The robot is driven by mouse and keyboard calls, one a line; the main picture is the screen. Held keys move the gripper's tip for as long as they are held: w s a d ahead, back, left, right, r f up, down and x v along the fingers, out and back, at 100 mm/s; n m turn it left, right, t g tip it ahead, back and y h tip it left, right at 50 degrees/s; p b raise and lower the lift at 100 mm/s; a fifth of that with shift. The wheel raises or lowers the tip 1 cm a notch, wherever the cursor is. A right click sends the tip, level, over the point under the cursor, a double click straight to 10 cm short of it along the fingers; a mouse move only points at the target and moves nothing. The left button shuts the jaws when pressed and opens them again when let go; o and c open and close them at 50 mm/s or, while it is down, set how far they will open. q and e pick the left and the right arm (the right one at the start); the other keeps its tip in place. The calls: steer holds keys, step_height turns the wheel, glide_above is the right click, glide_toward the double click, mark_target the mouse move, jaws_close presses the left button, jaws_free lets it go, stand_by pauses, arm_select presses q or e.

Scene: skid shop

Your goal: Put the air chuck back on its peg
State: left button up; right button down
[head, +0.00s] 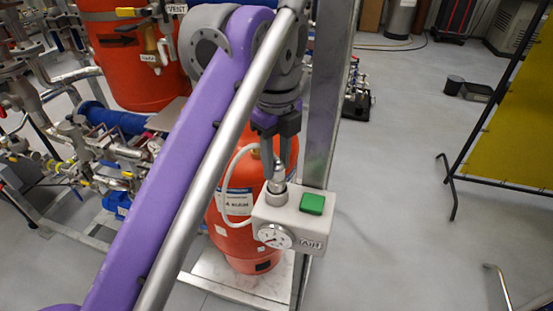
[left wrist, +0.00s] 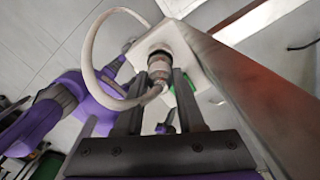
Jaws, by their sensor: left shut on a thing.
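The air chuck (head: 278,180), a small metal fitting, stands roughly upright between the fingers of my left gripper (head: 277,160), which is shut on it. A pale hose (head: 228,190) loops from it on the left. Just below is a short grey round collar (head: 275,197) on top of a white box (head: 262,217), perhaps the peg. I cannot tell whether the chuck touches or sits in it. In the left wrist view the chuck (left wrist: 159,66) lies between the fingertips (left wrist: 160,80), in line with the white box (left wrist: 172,45). My right gripper is not in view.
Pipework (head: 100,150) fills the left.

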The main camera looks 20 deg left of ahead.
arm_select(q)
steer(key=shift+f, duration=0.2)
steer(key=shift+f+b, duration=0.3)
steer(key=shift+f, duration=0.1)
steer(key=shift+f, duration=0.45)
steer(key=shift+f+b, duration=0.3)
stand_by(0.3)
steer(key=o, duration=1.4)
steer(key=shift+r, duration=0.1)
